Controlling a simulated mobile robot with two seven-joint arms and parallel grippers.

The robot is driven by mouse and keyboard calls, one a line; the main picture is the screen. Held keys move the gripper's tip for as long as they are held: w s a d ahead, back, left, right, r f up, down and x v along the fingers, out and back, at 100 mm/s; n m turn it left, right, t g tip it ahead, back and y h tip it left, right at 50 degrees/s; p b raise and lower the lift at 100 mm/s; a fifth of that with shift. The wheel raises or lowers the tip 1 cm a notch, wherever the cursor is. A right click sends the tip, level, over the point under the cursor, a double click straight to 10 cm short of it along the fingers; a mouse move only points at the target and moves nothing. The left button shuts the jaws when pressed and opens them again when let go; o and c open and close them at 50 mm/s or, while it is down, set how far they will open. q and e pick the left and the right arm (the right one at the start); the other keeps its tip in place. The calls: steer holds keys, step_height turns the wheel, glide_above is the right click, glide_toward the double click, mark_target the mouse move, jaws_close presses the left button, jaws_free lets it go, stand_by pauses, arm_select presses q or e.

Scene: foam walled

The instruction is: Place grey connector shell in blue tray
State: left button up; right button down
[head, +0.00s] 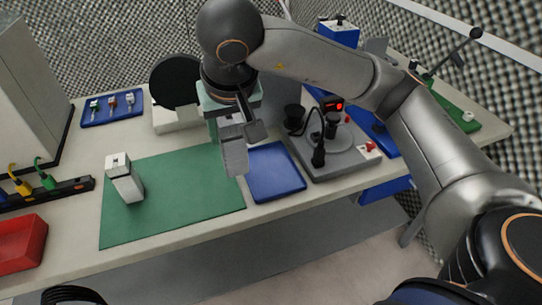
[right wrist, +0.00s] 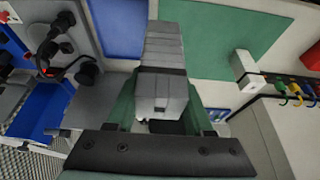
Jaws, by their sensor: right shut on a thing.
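The grey connector shell (head: 235,158) hangs from my right gripper (head: 234,122), which is shut on it. In the head view the shell appears between the green mat and the blue tray (head: 276,170), close to the tray's left edge. In the right wrist view the shell (right wrist: 163,50) shows its ribbed body beyond the green fingers (right wrist: 163,108). The blue tray, also in the right wrist view (right wrist: 121,28), looks empty and lies left of the shell there. I cannot tell the exact height of the shell above the table. My left gripper is not in view.
A white block-shaped part (head: 124,178) stands on the green mat (head: 180,205). A grey station with black cables (head: 330,145) sits right of the tray. Another blue tray (head: 112,107) with small connectors lies at back left. A red bin (head: 20,245) is at front left.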

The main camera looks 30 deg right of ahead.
steer(key=w+d+f, duration=0.1)
steer(key=d+f, duration=0.2)
steer(key=f, duration=0.1)
steer(key=w+d+f, duration=0.2)
steer(key=d+f, duration=0.2)
steer(key=w+d+f, duration=0.2)
steer(key=d+f, duration=0.2)
steer(key=shift+w+d+b, duration=0.1)
steer(key=shift+w+b, duration=0.15)
steer(key=shift+b, duration=0.1)
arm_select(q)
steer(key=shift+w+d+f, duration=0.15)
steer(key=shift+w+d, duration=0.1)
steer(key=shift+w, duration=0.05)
arm_select(e)
steer(key=shift+f, duration=0.15)
steer(key=shift+f, duration=0.15)
steer(key=shift+c, duration=1.4)
jaws_free()
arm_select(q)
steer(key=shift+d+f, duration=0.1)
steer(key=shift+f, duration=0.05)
